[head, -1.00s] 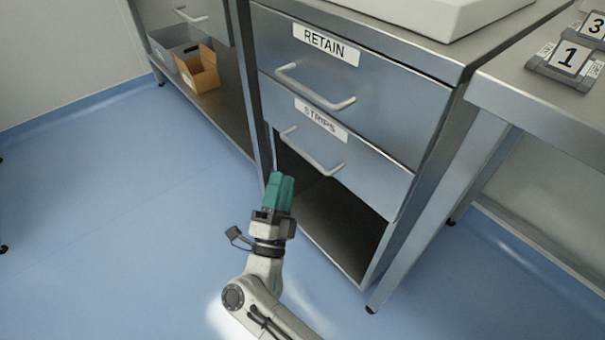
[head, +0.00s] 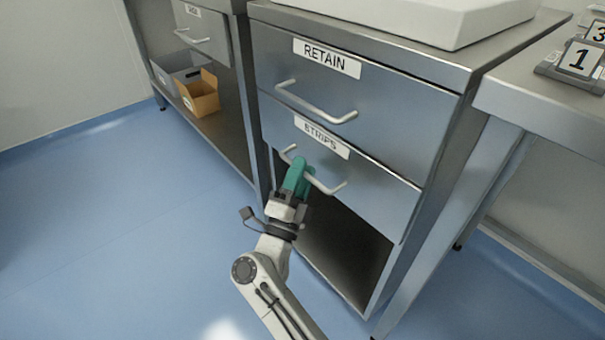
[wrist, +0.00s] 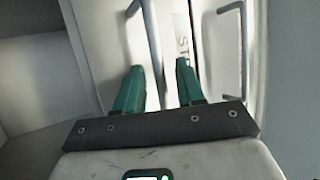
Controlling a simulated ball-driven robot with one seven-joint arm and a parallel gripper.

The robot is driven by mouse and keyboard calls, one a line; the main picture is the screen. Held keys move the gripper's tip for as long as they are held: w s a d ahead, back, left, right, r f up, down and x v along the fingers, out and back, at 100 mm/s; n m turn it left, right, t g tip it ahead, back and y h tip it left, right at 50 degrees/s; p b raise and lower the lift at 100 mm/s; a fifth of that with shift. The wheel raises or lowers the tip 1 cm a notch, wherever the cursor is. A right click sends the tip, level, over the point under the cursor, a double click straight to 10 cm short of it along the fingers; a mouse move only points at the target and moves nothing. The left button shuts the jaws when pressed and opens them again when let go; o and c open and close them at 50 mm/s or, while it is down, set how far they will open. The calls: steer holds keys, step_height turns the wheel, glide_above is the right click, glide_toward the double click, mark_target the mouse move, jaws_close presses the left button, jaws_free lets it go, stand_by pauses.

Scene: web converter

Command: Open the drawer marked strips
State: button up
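The drawer marked STRIPS (head: 375,205) is the lower drawer of the steel cabinet, and its front looks closed. Its label (head: 321,137) is above a pale bar handle (head: 328,188). My gripper (head: 300,172), with green fingers, is at the handle's left-middle part and hides some of it. In the wrist view the fingers of my gripper (wrist: 158,82) are apart, with the handle bar (wrist: 153,45) running between them. Part of the STRIPS label (wrist: 182,42) shows beyond the fingertips. I cannot tell whether either finger touches the bar.
The RETAIN drawer (head: 385,110) with its own handle (head: 315,108) is directly above. Below the STRIPS drawer is an open bay (head: 345,250). A table leg (head: 450,230) stands close on the right. A cardboard box (head: 200,97) sits on a shelf at left. The blue floor in front is clear.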

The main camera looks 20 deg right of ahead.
steer(key=shift+w+d+r, duration=0.15)
steer(key=shift+d, duration=0.05)
jaws_close()
stand_by(0.3)
